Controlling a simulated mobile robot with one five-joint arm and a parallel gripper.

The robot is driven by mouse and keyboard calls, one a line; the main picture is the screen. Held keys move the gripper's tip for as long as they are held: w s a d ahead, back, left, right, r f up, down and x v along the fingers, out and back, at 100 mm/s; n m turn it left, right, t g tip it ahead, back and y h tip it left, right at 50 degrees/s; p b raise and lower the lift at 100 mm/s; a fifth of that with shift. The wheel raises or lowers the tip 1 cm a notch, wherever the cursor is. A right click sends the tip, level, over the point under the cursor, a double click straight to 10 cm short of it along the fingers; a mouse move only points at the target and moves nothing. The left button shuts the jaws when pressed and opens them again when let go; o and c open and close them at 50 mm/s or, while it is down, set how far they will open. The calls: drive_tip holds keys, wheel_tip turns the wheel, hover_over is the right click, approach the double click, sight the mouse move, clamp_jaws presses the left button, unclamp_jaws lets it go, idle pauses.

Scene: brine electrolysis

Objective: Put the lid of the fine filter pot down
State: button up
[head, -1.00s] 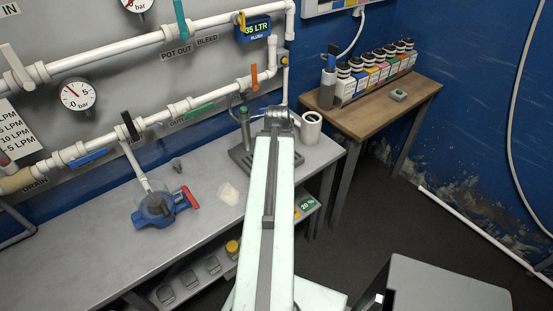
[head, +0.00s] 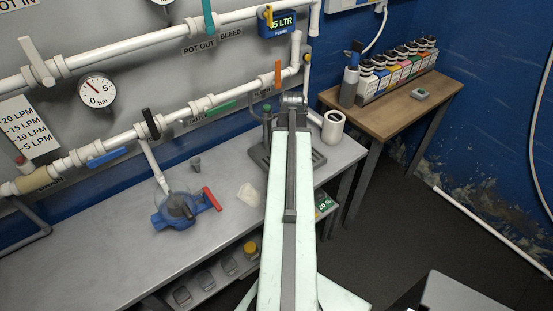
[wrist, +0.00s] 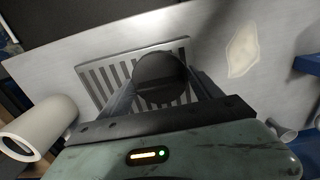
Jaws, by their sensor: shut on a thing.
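My gripper (wrist: 160,76) is shut on a dark round thing, which I take to be the lid (wrist: 161,80). In the wrist view it sits between the two fingers, above a grey slatted rack (wrist: 98,80) on the bench. The gap between lid and rack cannot be judged. In the head view the rack (head: 318,158) shows around the end of my arm, which hides the lid and most of the gripper. A blue fitting with a red handle (head: 160,219), perhaps the filter pot's head, is on the bench to the left, under a white pipe.
A white hollow cylinder (head: 333,126) stands right of the rack; it also shows in the wrist view (wrist: 38,128). A pale flat piece (head: 248,194) lies left of the rack. The grey bench (head: 110,245) is clear at front left. Pipes with valves run behind.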

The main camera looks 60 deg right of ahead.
drive_tip(key=shift+w+d, duration=0.3)
drive_tip(key=shift+w, duration=0.1)
drive_tip(key=f+b, duration=0.3)
drive_tip(key=shift+w+d+f, duration=0.15)
drive_tip(key=shift+w+f, duration=0.1)
drive_tip(key=shift+w, duration=0.15)
drive_tip(key=shift+s+f+b, duration=0.2)
drive_tip(key=shift+f+b, duration=0.1)
drive_tip(key=shift+b, duration=0.3)
drive_tip(key=shift+w+r, duration=0.2)
drive_tip(key=shift+w, duration=0.1)
drive_tip(key=shift+f, duration=0.15)
drive_tip(key=o, duration=1.7)
